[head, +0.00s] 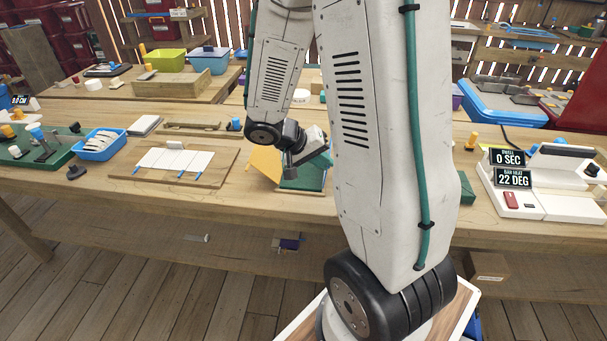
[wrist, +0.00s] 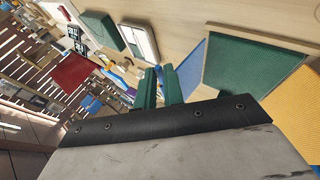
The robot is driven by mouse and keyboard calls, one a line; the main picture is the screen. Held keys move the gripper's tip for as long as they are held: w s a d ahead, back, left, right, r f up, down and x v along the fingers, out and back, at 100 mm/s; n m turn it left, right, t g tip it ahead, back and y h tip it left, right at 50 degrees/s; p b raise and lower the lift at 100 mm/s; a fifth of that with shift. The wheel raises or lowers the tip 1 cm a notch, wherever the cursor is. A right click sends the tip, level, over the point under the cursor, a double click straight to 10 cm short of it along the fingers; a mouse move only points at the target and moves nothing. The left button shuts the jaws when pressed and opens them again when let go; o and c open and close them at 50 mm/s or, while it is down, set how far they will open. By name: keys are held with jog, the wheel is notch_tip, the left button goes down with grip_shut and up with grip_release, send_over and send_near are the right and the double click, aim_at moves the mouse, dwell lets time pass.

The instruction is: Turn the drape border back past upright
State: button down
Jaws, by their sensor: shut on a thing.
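A draped piece lies at the middle of the bench, with a dark green panel (head: 303,178) and a yellow-orange panel (head: 265,162) to its left. In the wrist view the green panel (wrist: 250,65), a blue border strip (wrist: 190,70) and the yellow panel (wrist: 300,100) lie close together at the right. My gripper (wrist: 157,75) is shut on the drape border, beside the blue strip; the pinched part is mostly hidden between the fingers. In the head view my gripper (head: 291,160) is low at the green panel, partly hidden by my arm. The border's exact tilt cannot be told.
A board with white strips (head: 175,160) lies to the left, with a blue tray (head: 99,145) beyond it. A white heater unit with displays (head: 545,185) stands at the right. Green (head: 164,59) and blue (head: 209,60) bins stand at the back left.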

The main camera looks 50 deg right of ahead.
jog(key=shift+s+d, duration=0.15)
jog(key=shift+s, duration=0.1)
jog(key=shift+y, duration=0.3)
jog(key=shift+s+d+f+t+y, duration=0.2)
jog(key=shift+s+d+t+y, duration=0.55)
jog(key=shift+s+t, duration=0.25)
jog(key=shift+s+d+f+m+t+y, duration=0.2)
jog(key=shift+s+d+t+y, duration=0.15)
jog(key=shift+s+t, duration=0.1)
jog(key=shift+s+d+f+m+t+y, duration=0.2)
jog(key=shift+s+d+t+y, duration=0.1)
jog(key=shift+s+d+t, duration=0.1)
